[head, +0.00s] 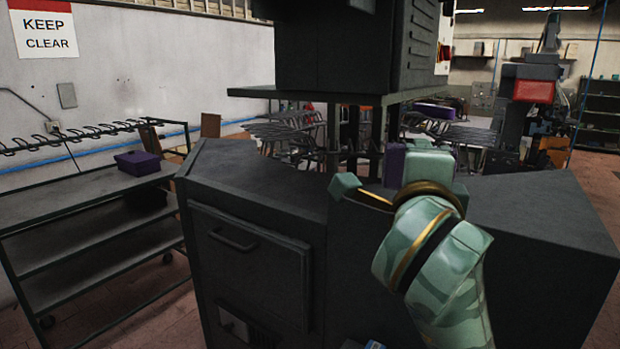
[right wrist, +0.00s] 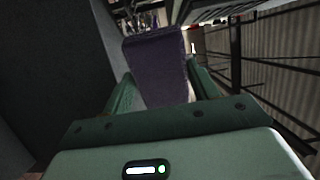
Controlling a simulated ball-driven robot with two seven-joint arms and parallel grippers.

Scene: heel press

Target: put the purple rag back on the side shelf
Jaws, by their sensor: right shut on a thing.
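A purple rag (right wrist: 158,62) stands between the two green fingers of my right gripper (right wrist: 163,88) in the right wrist view. The right gripper (head: 400,165) is shut on it. In the head view a strip of the purple rag (head: 395,166) shows beside the gripper, above the dark press's bench; most of it is hidden. A dark shelf rack (head: 60,204) stands at the left with several levels. A folded purple thing (head: 138,163) lies on its top level, near the right end. I cannot tell whether this rack is the side shelf. My left gripper is not in view.
The dark press (head: 265,170) fills the middle, its upper housing (head: 340,45) overhanging the bench. Another purple thing (head: 432,110) lies behind the press among metal racks (head: 455,132). A row of hooks (head: 80,135) runs above the left rack, whose top is mostly bare.

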